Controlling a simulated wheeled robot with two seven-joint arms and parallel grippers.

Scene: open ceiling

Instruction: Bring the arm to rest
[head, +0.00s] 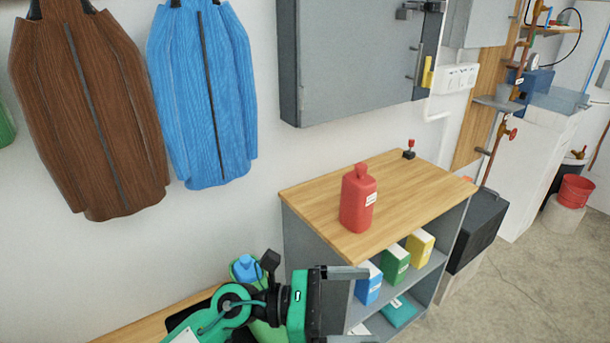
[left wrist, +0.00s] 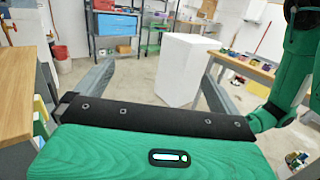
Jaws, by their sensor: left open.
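My left gripper (head: 352,305) is at the bottom middle of the head view, in front of the low grey cabinet. Its two grey fingers are spread apart. In the left wrist view the open fingers (left wrist: 158,78) have nothing between them, only the room far behind. The gripper holds nothing and appears apart from the cabinet. My right gripper does not show in either view; a green arm part of mine stands at the right of the left wrist view.
The grey cabinet (head: 310,232) has a wooden top bearing a red bottle (head: 357,205); its shelves hold blue, green and yellow boxes. A blue-capped green bottle (head: 246,268) is close behind my left arm. A white block (left wrist: 186,68) stands on open floor.

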